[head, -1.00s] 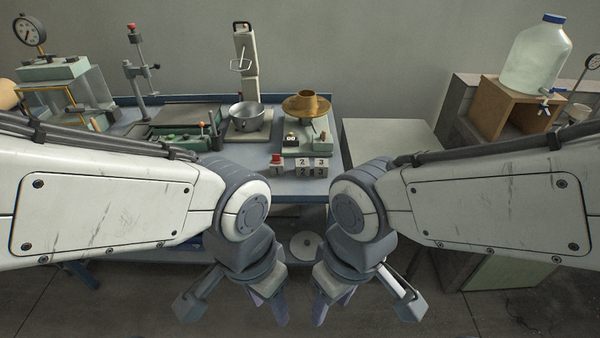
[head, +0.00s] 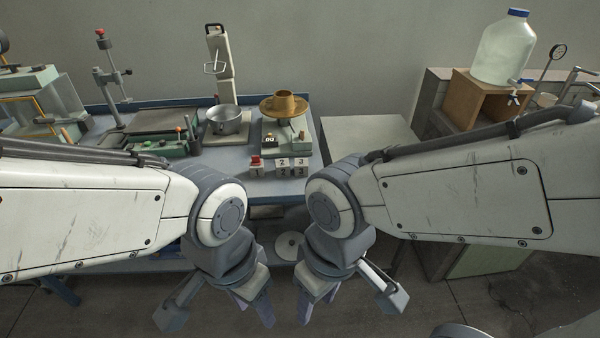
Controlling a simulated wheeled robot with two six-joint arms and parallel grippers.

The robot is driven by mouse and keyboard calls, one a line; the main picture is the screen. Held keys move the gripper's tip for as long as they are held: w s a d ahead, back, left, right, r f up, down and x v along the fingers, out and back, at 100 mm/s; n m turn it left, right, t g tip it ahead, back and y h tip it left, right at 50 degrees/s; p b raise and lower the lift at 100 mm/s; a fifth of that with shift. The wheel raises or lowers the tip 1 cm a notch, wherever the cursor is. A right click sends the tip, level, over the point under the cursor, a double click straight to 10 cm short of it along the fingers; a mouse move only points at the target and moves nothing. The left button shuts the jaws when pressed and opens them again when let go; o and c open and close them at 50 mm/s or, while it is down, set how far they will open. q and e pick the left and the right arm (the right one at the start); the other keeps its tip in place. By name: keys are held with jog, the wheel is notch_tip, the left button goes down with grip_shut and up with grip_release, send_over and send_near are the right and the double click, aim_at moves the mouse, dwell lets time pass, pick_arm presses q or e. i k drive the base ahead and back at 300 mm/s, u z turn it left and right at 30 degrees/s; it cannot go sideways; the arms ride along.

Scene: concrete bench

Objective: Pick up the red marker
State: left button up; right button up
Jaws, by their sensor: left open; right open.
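I cannot make out a red marker for certain. A small red thing (head: 256,160) sits on the block numbered 1 (head: 257,171) at the front of the blue bench; its shape is too small to tell. My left gripper (head: 219,314) is open and empty, low in front of the bench. My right gripper (head: 348,305) is open and empty beside it to the right. Both point down over the floor, apart from the things on the bench. My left arm hides the bench's left front.
The blue bench (head: 235,158) holds a grey bowl (head: 228,122), a brass funnel-like piece (head: 284,104), a green tray (head: 157,147) and a red-topped stand (head: 109,72). A large bottle (head: 506,50) stands on a wooden box (head: 467,100). The pale low table (head: 368,135) is bare.

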aim_at(256, 159)
jog(key=z, duration=0.5)
jog(key=i, duration=1.35)
jog(key=u, duration=0.8)
jog(key=i, duration=0.25)
jog(key=u, duration=0.3)
